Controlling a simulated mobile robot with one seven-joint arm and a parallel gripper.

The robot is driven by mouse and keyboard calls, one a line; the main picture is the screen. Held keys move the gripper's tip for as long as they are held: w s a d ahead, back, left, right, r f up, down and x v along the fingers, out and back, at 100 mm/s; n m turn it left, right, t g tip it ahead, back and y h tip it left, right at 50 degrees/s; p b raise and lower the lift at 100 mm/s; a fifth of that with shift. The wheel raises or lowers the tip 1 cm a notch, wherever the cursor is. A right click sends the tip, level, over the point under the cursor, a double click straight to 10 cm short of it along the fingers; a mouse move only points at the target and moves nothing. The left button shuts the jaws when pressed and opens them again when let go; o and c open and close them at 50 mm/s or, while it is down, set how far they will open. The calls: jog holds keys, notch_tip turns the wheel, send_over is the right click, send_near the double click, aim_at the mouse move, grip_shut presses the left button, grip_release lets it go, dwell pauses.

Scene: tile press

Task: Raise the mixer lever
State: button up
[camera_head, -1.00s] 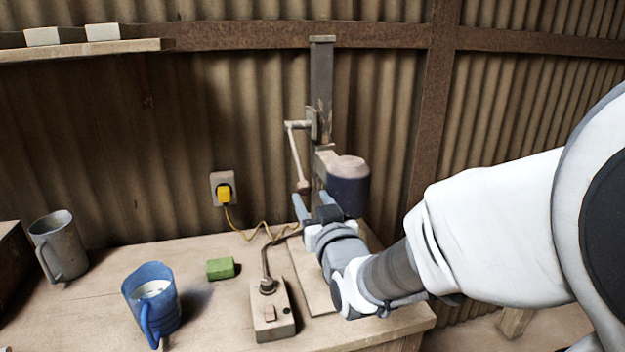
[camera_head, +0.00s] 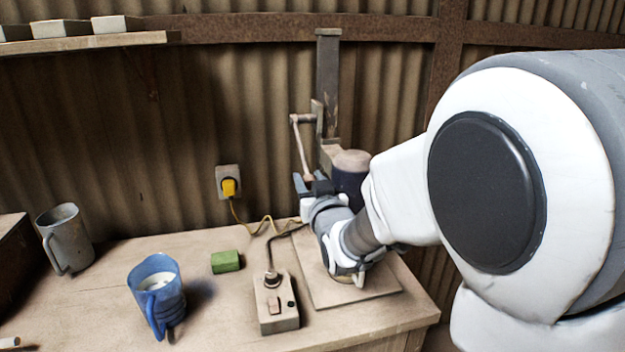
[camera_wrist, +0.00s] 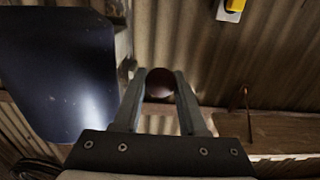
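The mixer stands at the back of the bench, with a tall worn post (camera_head: 327,80) and a dark rounded body (camera_head: 349,183) with a pale top. Its lever (camera_head: 301,148) is a thin pale crank hanging down from a pivot on the post's left side. A reddish-brown knob (camera_wrist: 160,83) is at the lever's lower end. My gripper (camera_head: 309,182) has reached the knob. In the wrist view, the fingers look apart, one on each side of the knob; contact is not clear. The dark mixer body (camera_wrist: 60,75) fills the left of that view.
A switch box (camera_head: 276,304), green block (camera_head: 225,262), blue mug (camera_head: 156,290) and grey mug (camera_head: 66,238) stand on the bench left of my arm. A cord runs to a yellow plug (camera_head: 229,187). A shelf (camera_head: 90,45) is at upper left.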

grip_shut()
dwell(1.1)
